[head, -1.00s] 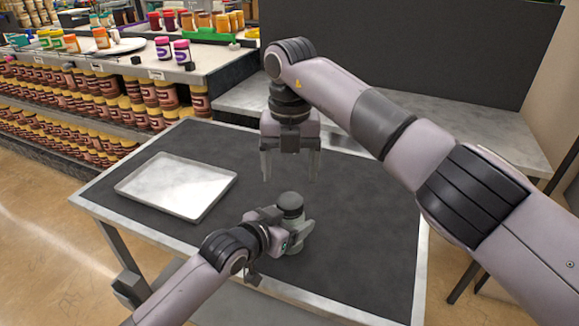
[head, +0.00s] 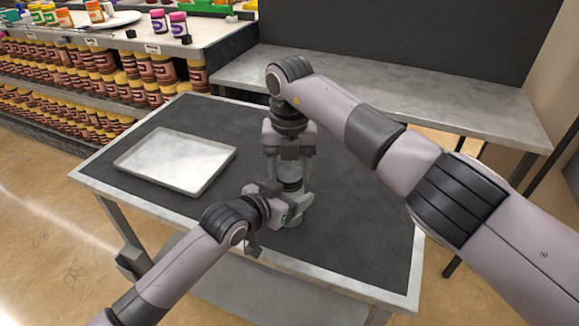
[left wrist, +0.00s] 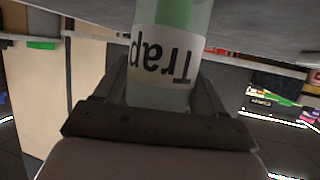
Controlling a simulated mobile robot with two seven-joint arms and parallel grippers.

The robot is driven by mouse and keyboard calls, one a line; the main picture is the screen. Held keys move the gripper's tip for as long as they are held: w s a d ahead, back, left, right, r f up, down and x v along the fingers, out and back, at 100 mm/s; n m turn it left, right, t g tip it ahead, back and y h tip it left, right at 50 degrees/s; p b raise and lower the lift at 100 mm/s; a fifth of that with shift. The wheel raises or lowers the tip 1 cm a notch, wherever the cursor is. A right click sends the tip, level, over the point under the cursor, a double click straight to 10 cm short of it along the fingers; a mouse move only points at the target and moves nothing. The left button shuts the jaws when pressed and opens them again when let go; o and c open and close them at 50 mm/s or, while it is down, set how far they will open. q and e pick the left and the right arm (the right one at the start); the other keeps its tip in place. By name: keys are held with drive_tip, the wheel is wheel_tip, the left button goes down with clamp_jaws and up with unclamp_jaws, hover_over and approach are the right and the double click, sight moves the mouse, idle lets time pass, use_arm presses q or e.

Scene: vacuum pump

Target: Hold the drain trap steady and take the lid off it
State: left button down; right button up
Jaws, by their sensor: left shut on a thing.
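The drain trap (head: 291,184) stands upright on the dark table mat. My left gripper (head: 292,212) is shut on its body from the left, low down. In the left wrist view the trap (left wrist: 165,58) is a clear cylinder with green inside and a white "Trap" label, upside down in the picture, between the two fingers of the left gripper (left wrist: 160,95). My right gripper (head: 290,172) points straight down over the trap, its fingers apart on either side of the trap's top. The lid is largely hidden by the right gripper, and I see no clear finger contact with it.
A shallow metal tray (head: 176,162) lies on the table's left side. The mat (head: 355,235) is bare to the right. A grey counter (head: 390,92) stands behind, and shelves of jars (head: 100,85) are at the back left.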

drive_tip(key=shift+c, duration=0.8)
drive_tip(key=o, duration=1.2)
drive_tip(key=shift+c, duration=0.2)
drive_tip(key=shift+r, duration=2.3)
use_arm(q)
unclamp_jaws()
drive_tip(key=shift+s+a, duration=0.1)
